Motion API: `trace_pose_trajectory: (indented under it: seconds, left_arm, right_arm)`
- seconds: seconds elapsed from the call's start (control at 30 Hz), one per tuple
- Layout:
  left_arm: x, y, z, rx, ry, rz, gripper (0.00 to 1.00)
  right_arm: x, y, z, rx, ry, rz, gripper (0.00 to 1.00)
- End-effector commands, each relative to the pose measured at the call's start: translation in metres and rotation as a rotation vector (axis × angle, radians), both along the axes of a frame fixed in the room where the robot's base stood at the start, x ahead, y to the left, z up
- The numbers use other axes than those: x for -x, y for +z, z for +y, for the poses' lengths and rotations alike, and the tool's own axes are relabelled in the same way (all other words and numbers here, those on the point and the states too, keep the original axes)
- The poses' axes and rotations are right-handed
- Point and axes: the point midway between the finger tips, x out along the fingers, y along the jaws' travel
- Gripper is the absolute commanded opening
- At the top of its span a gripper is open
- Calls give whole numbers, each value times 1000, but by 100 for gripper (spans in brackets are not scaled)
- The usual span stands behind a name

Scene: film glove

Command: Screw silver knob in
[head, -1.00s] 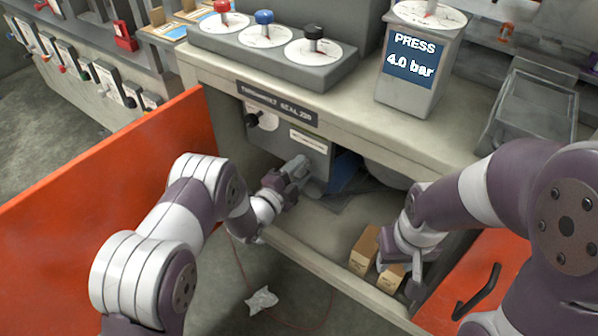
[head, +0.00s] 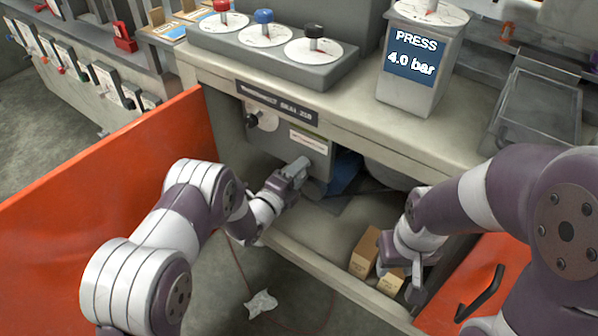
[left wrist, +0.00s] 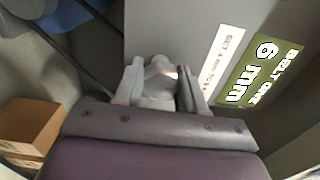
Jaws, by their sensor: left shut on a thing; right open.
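The silver knob (left wrist: 160,80) shows in the left wrist view between the two fingers of my left gripper (left wrist: 160,90), against the grey machine panel (left wrist: 190,35). My left gripper (head: 298,168) is shut on it at the lower right part of the panel inside the open cabinet. My right gripper (head: 388,262) is open and empty beside the small cardboard boxes (head: 365,252) at the cabinet's right.
An orange door (head: 110,185) stands open at left, another (head: 475,285) at right. The worktop (head: 420,140) overhangs the opening. A black knob (head: 252,120) sits on the panel's left. A green belt label (left wrist: 262,65) is beside the knob.

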Motion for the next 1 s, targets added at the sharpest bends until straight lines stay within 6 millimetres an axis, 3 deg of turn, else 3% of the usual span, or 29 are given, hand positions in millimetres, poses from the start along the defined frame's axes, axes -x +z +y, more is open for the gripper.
trace_pose_trajectory:
  seconds: [0.2, 0.23, 0.3, 0.67, 1.0]
  left_arm:
    - [3, -3, -2, -3, -7, 7, 9]
    - [3, -3, -2, -3, -7, 7, 46]
    - [2, -3, -2, -2, -6, 7, 65]
    - [7, 0, 4, -1, -2, 5, 65]
    - [77, 1, 55, -1, 0, 8, 65]
  right_arm:
    - [0, 0, 0, 0, 0, 0, 43]
    - [0, 0, 0, 0, 0, 0, 43]
    - [0, 0, 0, 0, 0, 0, 43]
    - [0, 4, 0, 0, 0, 0, 43]
    - [0, 31, 0, 0, 0, 0, 43]
